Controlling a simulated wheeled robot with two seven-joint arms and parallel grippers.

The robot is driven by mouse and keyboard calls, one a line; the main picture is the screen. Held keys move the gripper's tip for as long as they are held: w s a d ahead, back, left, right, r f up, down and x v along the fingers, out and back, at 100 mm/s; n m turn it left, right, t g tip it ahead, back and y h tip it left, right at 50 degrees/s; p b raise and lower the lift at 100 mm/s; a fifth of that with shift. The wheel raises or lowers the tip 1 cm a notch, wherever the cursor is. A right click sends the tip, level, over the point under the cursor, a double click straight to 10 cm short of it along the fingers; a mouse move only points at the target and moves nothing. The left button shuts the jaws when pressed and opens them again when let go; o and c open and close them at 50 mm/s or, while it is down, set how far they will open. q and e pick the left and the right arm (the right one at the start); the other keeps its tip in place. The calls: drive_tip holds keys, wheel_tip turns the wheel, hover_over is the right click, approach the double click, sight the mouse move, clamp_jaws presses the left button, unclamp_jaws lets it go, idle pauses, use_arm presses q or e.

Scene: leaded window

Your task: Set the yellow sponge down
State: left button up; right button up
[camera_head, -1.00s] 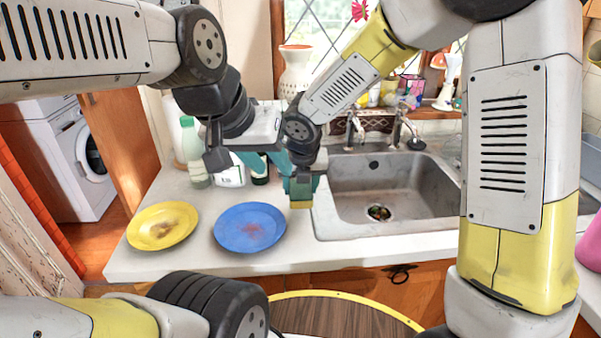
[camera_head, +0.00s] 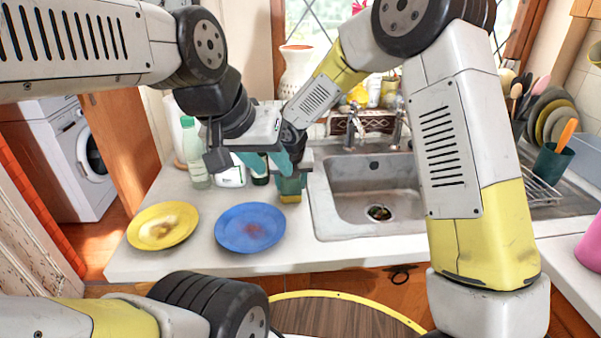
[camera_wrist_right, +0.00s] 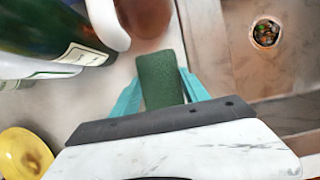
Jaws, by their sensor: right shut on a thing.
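The sponge (camera_head: 290,197) shows a yellow lower part and a green upper part in the head view. It is at the counter, just left of the sink. My right gripper (camera_head: 290,184) is shut on it from above. In the right wrist view the sponge's green face (camera_wrist_right: 160,80) lies between the teal fingers of my right gripper (camera_wrist_right: 160,92). I cannot tell whether the sponge touches the counter. My left gripper (camera_head: 268,162) hangs left of the right one, with its teal fingers apart and nothing seen between them.
A blue plate (camera_head: 250,227) and a yellow plate (camera_head: 163,226) lie on the counter to the left. Bottles (camera_head: 193,155) stand behind, close to both grippers. The sink (camera_head: 375,205) is right of the sponge. Bare counter lies between the blue plate and the sink.

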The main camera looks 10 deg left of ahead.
drive_tip(key=shift+f, duration=0.1)
drive_tip(key=o, duration=1.4)
drive_tip(key=v, duration=1.2)
drive_tip(key=shift+d+r, duration=0.1)
drive_tip(key=shift+r, duration=0.1)
